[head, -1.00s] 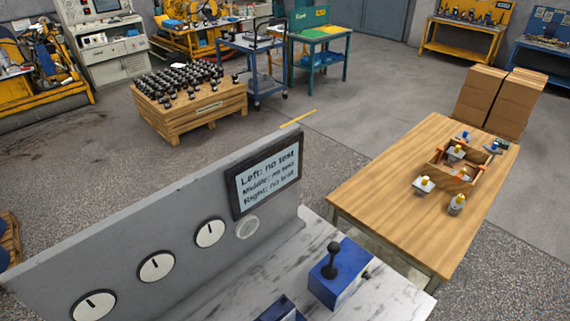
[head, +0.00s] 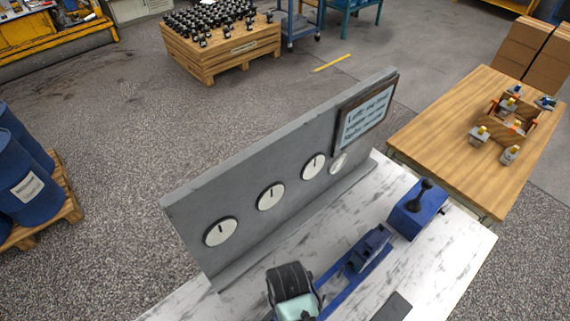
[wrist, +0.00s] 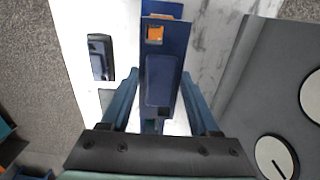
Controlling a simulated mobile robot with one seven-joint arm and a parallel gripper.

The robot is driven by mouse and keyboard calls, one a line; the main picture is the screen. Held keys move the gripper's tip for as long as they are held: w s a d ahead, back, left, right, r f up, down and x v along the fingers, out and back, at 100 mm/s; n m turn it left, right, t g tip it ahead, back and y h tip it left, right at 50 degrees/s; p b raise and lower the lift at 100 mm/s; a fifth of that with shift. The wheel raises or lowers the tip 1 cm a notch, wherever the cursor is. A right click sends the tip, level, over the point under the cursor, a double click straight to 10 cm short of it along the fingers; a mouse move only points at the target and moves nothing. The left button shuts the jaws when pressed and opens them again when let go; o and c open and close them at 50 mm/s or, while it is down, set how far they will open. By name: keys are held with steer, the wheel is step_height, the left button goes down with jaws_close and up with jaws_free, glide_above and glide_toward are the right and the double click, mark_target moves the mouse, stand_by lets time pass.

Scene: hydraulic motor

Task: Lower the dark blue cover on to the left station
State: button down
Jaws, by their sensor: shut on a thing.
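My gripper (wrist: 160,88) shows in the wrist view with one dark blue finger on each side of the dark blue cover (wrist: 162,78), and it is shut on the cover. A square opening with orange (wrist: 155,35) in it shows at the far end of the blue parts. The wrist view does not show clearly whether the cover touches what lies below. In the head view my gripper's black and pale green body (head: 291,292) is at the bottom, over the near-left end of the blue rail (head: 350,275). The left station and the cover are hidden there.
A blue lever box (head: 416,212) is at the rail's far end. A dark flat piece (head: 392,307) lies on the marble bench. A wooden table (head: 440,125) stands at right.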

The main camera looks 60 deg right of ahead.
steer(key=shift+s+d+f, duration=0.2)
steer(key=shift+d+f, duration=0.05)
steer(key=shift+f, duration=0.35)
step_height(320, 180, down, 2)
steer(key=shift+w+a, duration=0.1)
steer(key=shift+f+b, duration=3.6)
steer(key=shift+f, duration=0.85)
steer(key=shift+f+b, duration=0.4)
steer(key=shift+f, duration=0.25)
steer(key=shift+c, duration=0.2)
jaws_free()
step_height(320, 180, up, 13)
steer(key=shift+r+b, duration=0.1)
steer(key=shift+b, duration=0.65)
